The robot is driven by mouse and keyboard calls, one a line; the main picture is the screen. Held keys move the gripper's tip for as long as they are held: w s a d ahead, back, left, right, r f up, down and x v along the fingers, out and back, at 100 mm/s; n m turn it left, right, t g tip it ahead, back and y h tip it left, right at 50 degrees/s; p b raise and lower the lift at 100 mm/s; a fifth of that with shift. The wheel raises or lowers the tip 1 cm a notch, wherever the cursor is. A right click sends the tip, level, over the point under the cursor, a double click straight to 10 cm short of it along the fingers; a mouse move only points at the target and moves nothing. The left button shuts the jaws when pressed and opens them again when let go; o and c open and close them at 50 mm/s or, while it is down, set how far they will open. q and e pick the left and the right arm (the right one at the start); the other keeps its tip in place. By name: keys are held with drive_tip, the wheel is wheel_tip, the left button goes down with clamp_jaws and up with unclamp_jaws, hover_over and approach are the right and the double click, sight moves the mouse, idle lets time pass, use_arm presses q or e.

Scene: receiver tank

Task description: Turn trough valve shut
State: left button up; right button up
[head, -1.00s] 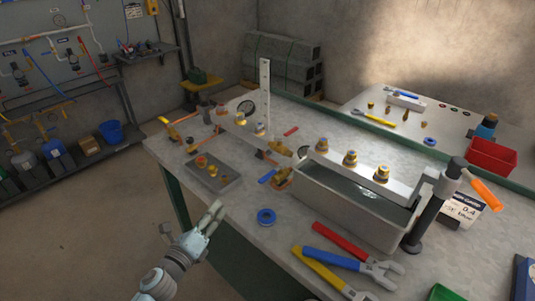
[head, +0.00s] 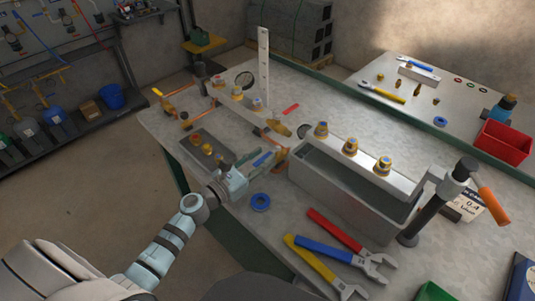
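The trough valve is a brass fitting (head: 281,158) at the left end of a grey metal trough (head: 335,195). Its blue lever (head: 263,158) points left from the brass body. My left gripper (head: 256,164) is at the lever, with its fingertips beside or around it. The fingers overlap the lever in the head view, so I cannot tell whether they touch or grip it. My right gripper is not in view.
A grey tray (head: 204,150) with brass parts lies just left of my gripper. A red lever (head: 290,109) stands behind the valve.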

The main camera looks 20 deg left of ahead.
use_arm(q)
drive_tip(key=shift+s+d, duration=0.1)
drive_tip(key=shift+d+r, duration=0.1)
drive_tip(key=shift+c, duration=1)
drive_tip(key=shift+d, duration=0.1)
clamp_jaws()
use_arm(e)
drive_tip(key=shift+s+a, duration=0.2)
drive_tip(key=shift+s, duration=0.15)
